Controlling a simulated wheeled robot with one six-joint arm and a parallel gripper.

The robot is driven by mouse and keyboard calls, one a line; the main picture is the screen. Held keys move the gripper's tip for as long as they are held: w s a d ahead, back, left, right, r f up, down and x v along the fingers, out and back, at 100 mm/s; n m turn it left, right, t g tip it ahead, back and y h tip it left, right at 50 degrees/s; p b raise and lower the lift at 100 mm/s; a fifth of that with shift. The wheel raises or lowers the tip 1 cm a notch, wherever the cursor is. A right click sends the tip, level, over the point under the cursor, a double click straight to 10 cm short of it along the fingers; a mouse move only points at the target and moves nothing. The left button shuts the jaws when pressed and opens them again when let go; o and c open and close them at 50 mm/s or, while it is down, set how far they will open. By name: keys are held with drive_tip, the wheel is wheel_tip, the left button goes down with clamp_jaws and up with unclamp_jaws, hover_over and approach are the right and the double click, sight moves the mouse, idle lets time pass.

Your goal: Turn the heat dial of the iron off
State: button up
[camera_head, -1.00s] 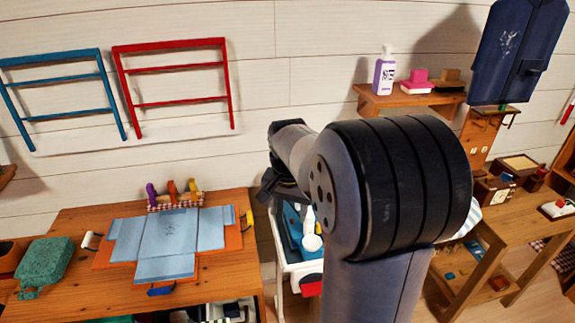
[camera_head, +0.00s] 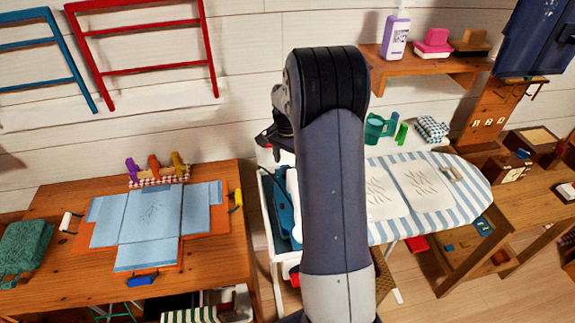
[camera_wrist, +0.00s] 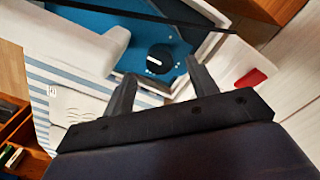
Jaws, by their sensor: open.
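The iron (camera_wrist: 180,28) shows in the wrist view as a blue body with a round black heat dial (camera_wrist: 159,58) that has a small white mark on it. White marks lie on the blue surface beside the dial. My gripper (camera_wrist: 160,85) is open, its two dark fingers pointing toward the dial, one to each side of it in the picture. I see no contact; the gap is hard to judge. In the head view the blue iron (camera_head: 284,210) is partly hidden behind my arm, on a white stand (camera_head: 262,243).
A striped ironing board (camera_head: 465,195) extends right of the iron. A teal watering can (camera_head: 376,127) and a green item stand behind. A wall shelf (camera_head: 425,67) hangs above.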

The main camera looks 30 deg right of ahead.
drive_tip(key=shift+f, duration=1.7)
drive_tip(key=c, duration=1)
drive_tip(key=shift+o, duration=0.2)
